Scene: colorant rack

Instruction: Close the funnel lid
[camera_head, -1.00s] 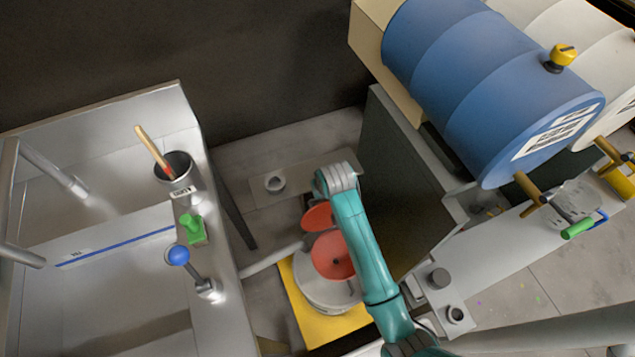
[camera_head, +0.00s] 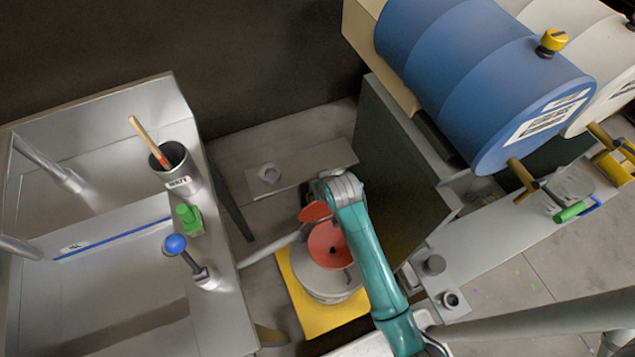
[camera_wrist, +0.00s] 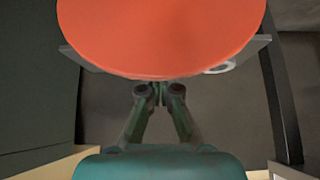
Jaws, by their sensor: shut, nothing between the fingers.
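The orange-red funnel (camera_head: 322,252) sits on top of a pale grey drum (camera_head: 325,290). Its round lid (camera_head: 315,211) stands open, tilted up at the funnel's far side. In the wrist view the lid (camera_wrist: 160,35) is a large orange disc across the top. My gripper (camera_wrist: 157,90) is shut and empty, its fingertips just below the disc's lower edge in that picture. I cannot tell whether they touch it. In the head view the fingers are hidden by the end of my teal arm, which is beside the lid, to its right.
The drum stands on a yellow base (camera_head: 293,304). A steel sink bench (camera_head: 215,275) with a blue-knobbed lever (camera_head: 175,244) is at left. A dark panel (camera_head: 400,180) stands close right of my arm. A blue barrel (camera_head: 480,75) lies at upper right.

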